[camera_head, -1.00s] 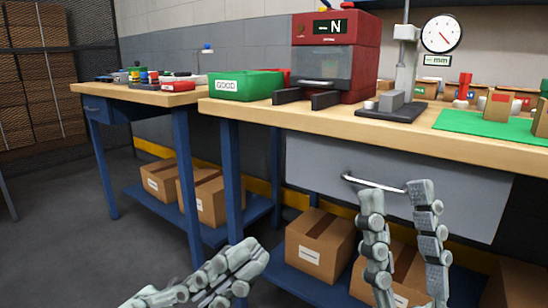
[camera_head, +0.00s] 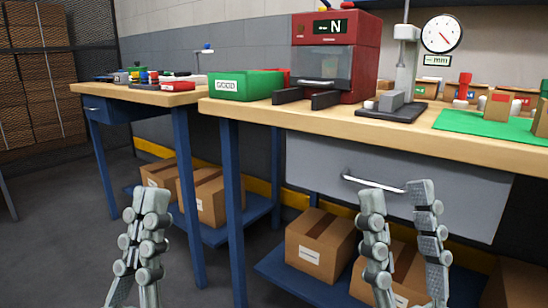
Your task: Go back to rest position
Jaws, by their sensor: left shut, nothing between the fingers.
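My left gripper (camera_head: 150,205) is at the lower left, pointing up, with its fingers together and nothing between them. It is in front of the left workbench's legs, apart from any object. My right gripper (camera_head: 398,190) is at the lower right, pointing up, with its two fingers spread apart and no object visible between them. It appears in front of the grey drawer (camera_head: 310,160) of the right workbench, overlapping the drawer's handle in the picture. I cannot tell its exact distance from the drawer.
The right workbench (camera_head: 300,118) holds a green bin (camera_head: 245,86), a red machine (camera_head: 335,50), a dial gauge stand (camera_head: 405,65) and a green mat (camera_head: 490,125). Cardboard boxes (camera_head: 320,243) sit on the lower shelves. The floor (camera_head: 60,220) at left is clear.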

